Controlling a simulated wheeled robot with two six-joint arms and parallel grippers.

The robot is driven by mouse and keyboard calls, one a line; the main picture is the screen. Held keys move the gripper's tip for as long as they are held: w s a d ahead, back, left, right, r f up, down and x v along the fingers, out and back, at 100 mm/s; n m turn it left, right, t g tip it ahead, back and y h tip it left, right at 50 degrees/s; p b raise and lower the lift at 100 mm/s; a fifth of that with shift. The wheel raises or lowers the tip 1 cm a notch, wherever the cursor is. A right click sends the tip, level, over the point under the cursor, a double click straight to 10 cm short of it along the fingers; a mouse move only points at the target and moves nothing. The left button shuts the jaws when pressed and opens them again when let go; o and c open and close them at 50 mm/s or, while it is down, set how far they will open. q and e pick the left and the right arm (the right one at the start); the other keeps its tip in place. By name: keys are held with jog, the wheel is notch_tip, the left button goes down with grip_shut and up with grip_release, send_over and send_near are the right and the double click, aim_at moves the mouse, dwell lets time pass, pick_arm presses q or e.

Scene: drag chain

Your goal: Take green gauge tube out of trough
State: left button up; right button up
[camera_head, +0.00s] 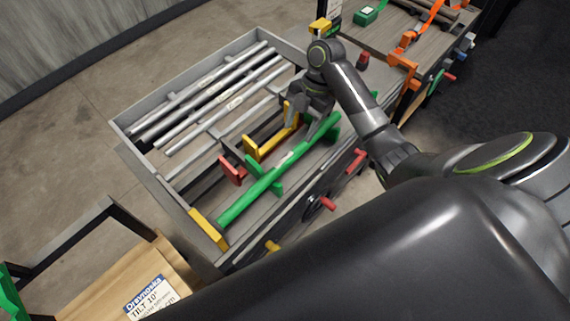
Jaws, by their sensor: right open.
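The green gauge tube (245,199) lies lengthwise along the near side of the grey trough (152,176). A pale label sits near its middle, and a short green piece crosses or stands beside it. My right gripper (303,124) comes in from the right over the tube's far end. Its fingers are open and point down, close to the tube. I cannot tell whether they touch it. The gripper partly hides the trough behind it. My left gripper is not in view.
Several silver rods (205,97) lie along the trough's far side. A yellow bracket (272,147) and a red bracket (232,169) stand beside the tube. A yellow block (208,229) sits at its near end. A wooden board (165,275) is at lower left.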

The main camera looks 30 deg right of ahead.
aim_at(287, 159)
jog(key=b+x, duration=0.5)
jog(key=x, duration=0.2)
jog(key=shift+f, duration=0.4)
jog(key=b+x, duration=0.2)
jog(key=shift+w+a+f, duration=0.1)
jog(key=shift+a+f, duration=0.1)
jog(key=shift+f, duration=0.15)
jog(key=shift+a+f+p, duration=0.2)
jog(key=shift+f+p, duration=0.15)
jog(key=shift+f, duration=0.05)
jog(key=shift+a+f, duration=0.1)
jog(key=shift+f, duration=0.2)
jog(key=c, duration=1.1)
grip_shut()
jog(key=shift+r, duration=0.15)
